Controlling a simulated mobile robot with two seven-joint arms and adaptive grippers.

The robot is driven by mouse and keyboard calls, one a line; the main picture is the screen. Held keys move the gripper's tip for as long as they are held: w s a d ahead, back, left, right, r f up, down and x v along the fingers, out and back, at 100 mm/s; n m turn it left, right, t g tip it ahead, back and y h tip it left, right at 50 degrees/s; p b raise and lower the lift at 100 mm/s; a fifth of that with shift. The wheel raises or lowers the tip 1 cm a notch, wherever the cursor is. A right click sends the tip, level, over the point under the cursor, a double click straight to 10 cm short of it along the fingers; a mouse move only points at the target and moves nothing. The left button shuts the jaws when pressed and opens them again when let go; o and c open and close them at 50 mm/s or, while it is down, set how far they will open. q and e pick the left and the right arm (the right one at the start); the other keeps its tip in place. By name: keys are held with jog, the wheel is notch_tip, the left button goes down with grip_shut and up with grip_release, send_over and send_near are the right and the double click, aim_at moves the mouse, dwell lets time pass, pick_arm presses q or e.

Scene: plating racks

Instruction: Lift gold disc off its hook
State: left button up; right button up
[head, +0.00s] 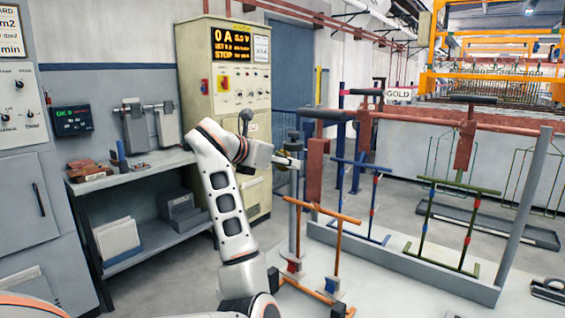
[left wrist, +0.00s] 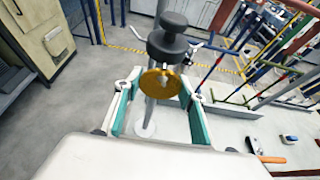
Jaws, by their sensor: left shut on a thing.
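The gold disc (left wrist: 160,82) shows in the left wrist view, face toward the camera, in front of a grey post with a dark knob (left wrist: 170,42) on top. My left gripper (left wrist: 159,86) has its two green-padded fingers on either side of the disc and is shut on it. In the head view my left gripper (head: 288,161) is at the upper part of the grey post (head: 293,225); the disc is too small to make out surely there. The hook is not clearly visible, so I cannot tell whether the disc still touches it. My right gripper is not in view.
A copper-coloured rack (head: 337,250) stands just right of the post. Blue (head: 361,200) and green (head: 428,215) racks stand farther right, below a copper rail (head: 500,127). A grey shelf bench (head: 130,170) is at left. Grey floor is open between bench and post.

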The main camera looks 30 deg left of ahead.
pick_arm(q)
jog(key=shift+s+r+p, duration=0.2)
jog(key=shift+r+p, duration=0.1)
jog(key=shift+r, duration=0.2)
jog(key=shift+s+r, duration=0.15)
jog(key=shift+s, duration=0.05)
dwell(0.5)
jog(key=shift+s+r, duration=0.2)
jog(key=shift+s, duration=0.05)
jog(key=shift+s, duration=0.1)
jog(key=shift+s+a+p, duration=0.1)
jog(key=shift+p, duration=0.2)
jog(key=shift+s, duration=0.8)
jog(key=s+p, duration=0.2)
jog(key=s, duration=0.5)
jog(key=shift+a+r+p, duration=0.3)
jog(key=shift+r+p, duration=0.05)
